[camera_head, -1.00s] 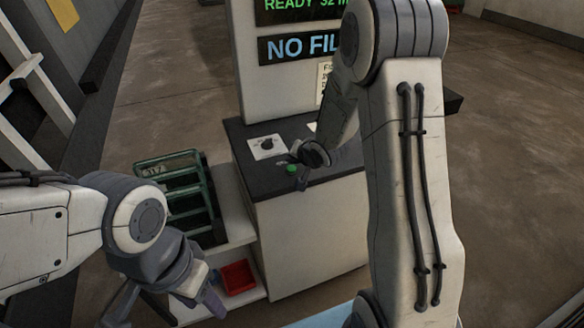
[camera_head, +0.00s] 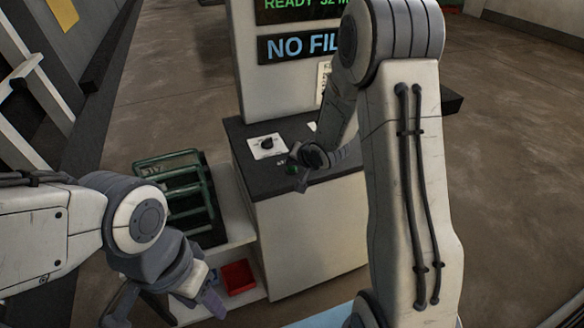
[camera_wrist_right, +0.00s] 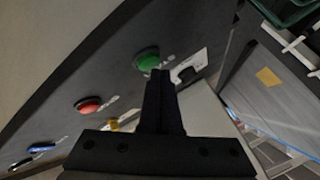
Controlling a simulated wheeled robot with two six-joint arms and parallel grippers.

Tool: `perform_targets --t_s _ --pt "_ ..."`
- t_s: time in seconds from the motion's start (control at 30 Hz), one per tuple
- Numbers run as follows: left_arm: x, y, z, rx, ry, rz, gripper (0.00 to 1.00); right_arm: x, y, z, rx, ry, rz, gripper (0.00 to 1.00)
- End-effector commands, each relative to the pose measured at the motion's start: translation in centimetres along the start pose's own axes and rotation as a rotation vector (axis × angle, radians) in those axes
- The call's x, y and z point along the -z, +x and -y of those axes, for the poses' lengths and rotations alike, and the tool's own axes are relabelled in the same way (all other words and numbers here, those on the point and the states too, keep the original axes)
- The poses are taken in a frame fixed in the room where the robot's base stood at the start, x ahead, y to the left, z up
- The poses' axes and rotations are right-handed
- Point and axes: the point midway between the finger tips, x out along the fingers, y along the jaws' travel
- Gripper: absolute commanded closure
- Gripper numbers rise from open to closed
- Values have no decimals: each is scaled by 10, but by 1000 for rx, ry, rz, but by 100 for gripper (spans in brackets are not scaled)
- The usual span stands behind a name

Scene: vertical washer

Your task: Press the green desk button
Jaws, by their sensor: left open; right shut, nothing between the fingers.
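The green button (camera_head: 291,169) sits on the dark desk top (camera_head: 262,178) near its left front, partly covered by my right gripper in the head view. In the right wrist view the green button (camera_wrist_right: 147,60) is a round dome just beyond the fingertips. My right gripper (camera_head: 300,176) is shut and empty, with its tips (camera_wrist_right: 160,76) overlapping the button's near edge. I cannot tell whether they touch it. My left gripper (camera_head: 165,303) is open and empty, low at the left, well away from the button.
A dark knob on a white plate (camera_head: 266,146) is behind the button. The wrist view shows a red button (camera_wrist_right: 90,104), a yellow one (camera_wrist_right: 114,125) and a blue one (camera_wrist_right: 41,148). A green rack (camera_head: 180,190) and red tray (camera_head: 238,277) stand left of the desk.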

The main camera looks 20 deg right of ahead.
Motion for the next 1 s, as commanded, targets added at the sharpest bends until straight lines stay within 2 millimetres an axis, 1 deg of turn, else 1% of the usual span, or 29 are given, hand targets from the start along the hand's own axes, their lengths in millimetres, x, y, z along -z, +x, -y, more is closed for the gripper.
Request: perform_targets --t_s 1.0 --pt "0 5 0 0 0 0 50 -4 6 -4 0 0 0 100"
